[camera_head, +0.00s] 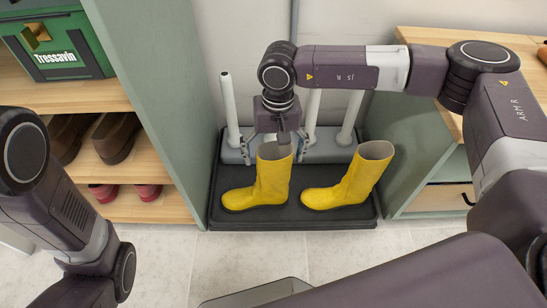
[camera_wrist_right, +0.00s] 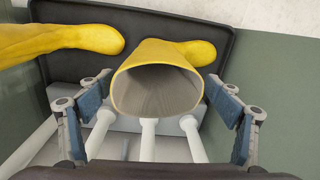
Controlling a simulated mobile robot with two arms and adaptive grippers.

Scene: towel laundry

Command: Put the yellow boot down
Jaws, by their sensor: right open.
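Two yellow boots stand on a black tray (camera_head: 290,219) in the head view, toes to the left. My right gripper (camera_head: 279,146) is open over the top of the left boot (camera_head: 270,180), its fingers on either side and behind the shaft. In the right wrist view, this boot's open top (camera_wrist_right: 158,85) shows between the spread blue-padded fingers, with gaps on both sides. The right boot (camera_head: 350,182) stands beside it, apart, its shaft leaning right; it also shows at left in the wrist view (camera_wrist_right: 60,40). My left gripper is out of the picture; only the left arm shows.
A grey rack (camera_head: 333,150) with several upright white pegs stands behind the boots. Shelves on the left hold brown shoes (camera_head: 116,137), red shoes (camera_head: 148,192) and a green crate (camera_head: 56,46). A wood-topped cabinet (camera_head: 430,150) is on the right. Pale floor lies in front.

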